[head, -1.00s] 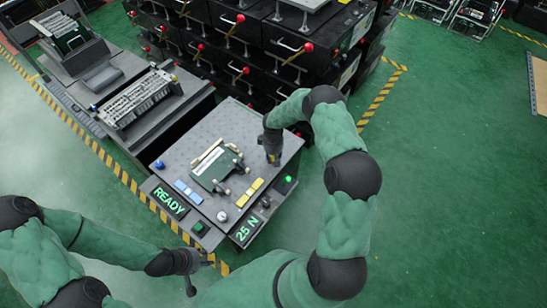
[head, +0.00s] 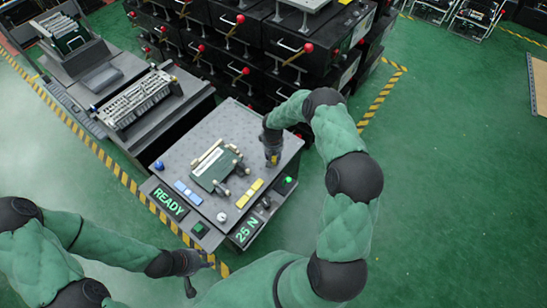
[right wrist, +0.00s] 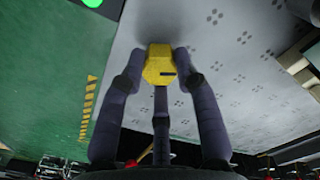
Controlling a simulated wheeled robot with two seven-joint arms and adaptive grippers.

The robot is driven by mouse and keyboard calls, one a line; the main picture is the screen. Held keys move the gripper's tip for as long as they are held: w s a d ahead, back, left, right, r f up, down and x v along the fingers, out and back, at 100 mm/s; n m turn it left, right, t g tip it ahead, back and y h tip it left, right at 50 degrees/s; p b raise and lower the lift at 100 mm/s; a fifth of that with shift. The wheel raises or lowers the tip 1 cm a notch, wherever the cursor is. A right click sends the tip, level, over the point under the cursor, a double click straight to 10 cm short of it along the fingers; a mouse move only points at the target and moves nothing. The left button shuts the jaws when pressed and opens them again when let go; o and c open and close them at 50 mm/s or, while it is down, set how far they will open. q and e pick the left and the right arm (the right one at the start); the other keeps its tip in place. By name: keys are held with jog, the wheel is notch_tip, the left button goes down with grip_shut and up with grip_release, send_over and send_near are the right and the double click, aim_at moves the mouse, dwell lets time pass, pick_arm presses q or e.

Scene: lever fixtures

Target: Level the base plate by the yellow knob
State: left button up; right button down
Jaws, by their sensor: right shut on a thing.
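In the head view my right gripper (head: 272,158) points down at the right edge of the grey base plate (head: 215,130), hiding most of the knob. The plate also fills much of the right wrist view (right wrist: 235,60), with groups of small holes in it. My left gripper (head: 197,262) is apart from the plate, at the lower left; its fingers are too small to read.
A green board (head: 212,170) with silver levers sits mid-plate. Blue blocks (head: 188,191) and yellow blocks (head: 249,193) lie near its front. Signs read READY (head: 170,202) and 25 N (head: 246,230). Black crates (head: 240,60) stand behind. Green floor is clear at right.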

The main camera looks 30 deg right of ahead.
jog(key=shift+w+a, duration=0.15)
jog(key=shift+w, duration=0.15)
jog(key=c, duration=0.9)
grip_release()
jog(key=shift+w, duration=0.1)
jog(key=shift+r, duration=0.55)
notch_tip(320, 180, up, 11)
